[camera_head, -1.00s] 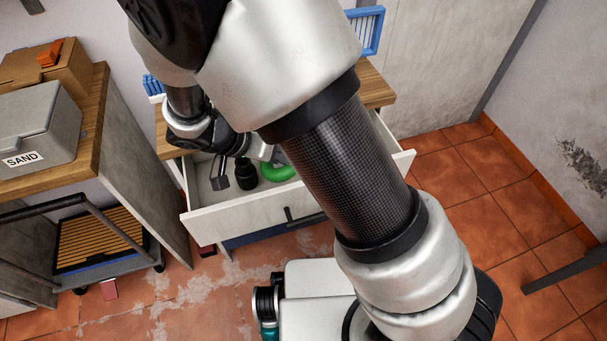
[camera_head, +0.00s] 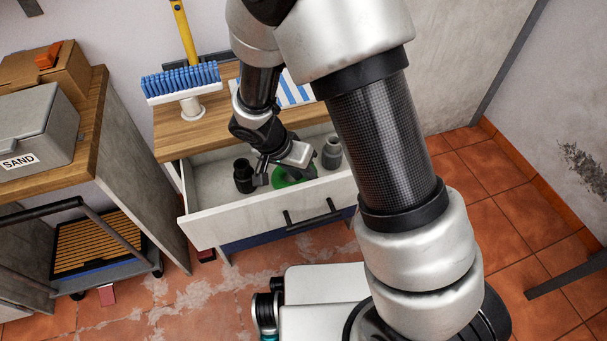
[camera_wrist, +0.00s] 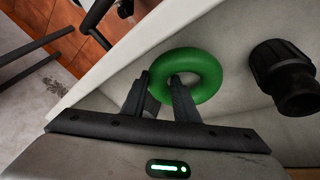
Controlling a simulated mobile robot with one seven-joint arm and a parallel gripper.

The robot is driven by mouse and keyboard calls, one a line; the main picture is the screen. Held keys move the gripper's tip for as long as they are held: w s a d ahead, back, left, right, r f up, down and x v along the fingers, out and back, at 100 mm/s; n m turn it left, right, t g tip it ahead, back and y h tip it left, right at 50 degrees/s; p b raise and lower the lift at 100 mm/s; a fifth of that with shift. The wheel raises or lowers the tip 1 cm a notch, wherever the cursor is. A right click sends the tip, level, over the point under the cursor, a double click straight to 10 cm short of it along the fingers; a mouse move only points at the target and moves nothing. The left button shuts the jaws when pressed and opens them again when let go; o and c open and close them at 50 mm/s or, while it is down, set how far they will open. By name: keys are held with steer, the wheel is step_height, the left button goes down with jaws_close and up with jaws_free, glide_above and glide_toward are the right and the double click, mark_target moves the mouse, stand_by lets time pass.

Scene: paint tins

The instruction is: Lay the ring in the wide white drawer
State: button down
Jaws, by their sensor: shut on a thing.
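The green ring (camera_head: 283,178) is inside the open wide white drawer (camera_head: 238,222), near its front panel. My gripper (camera_head: 272,176) reaches down into the drawer and partly hides the ring in the head view. In the wrist view the dark fingers of my gripper (camera_wrist: 160,82) are shut on the near left side of the ring (camera_wrist: 208,82), whose hole is clear. The drawer's pale wall (camera_wrist: 128,62) runs close beside the ring. I cannot tell whether the ring touches the drawer floor.
A black fitting (camera_head: 243,177) stands left of my gripper in the drawer, also in the wrist view (camera_wrist: 283,76). A grey fitting (camera_head: 331,154) stands at the right. A blue-bristled brush (camera_head: 182,80) is on the wooden top. A workbench with a sand box (camera_head: 35,125) is left.

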steer(key=shift+f, duration=0.3)
steer(key=shift+f, duration=0.15)
steer(key=c, duration=1.4)
jaws_free()
steer(key=p+v, duration=0.3)
steer(key=v, duration=0.9)
steer(key=s+d+r+n+y, duration=0.1)
steer(key=s+d+r+y, duration=0.1)
steer(key=d+r, duration=0.8)
steer(key=s+d+r+n+t, duration=0.1)
steer(key=s+d+r, duration=0.1)
steer(key=s+r, duration=0.1)
steer(key=s+d+r+n+t+y, duration=0.1)
steer(key=s+d+r+n, duration=0.1)
steer(key=r, duration=0.3)
steer(key=s+d+r+n+t+y, duration=0.1)
steer(key=s+r, duration=0.3)
steer(key=s, duration=0.1)
steer(key=shift+d+r+n+t, duration=0.15)
steer(key=shift+d+n+t, duration=0.15)
steer(key=shift+d, duration=0.1)
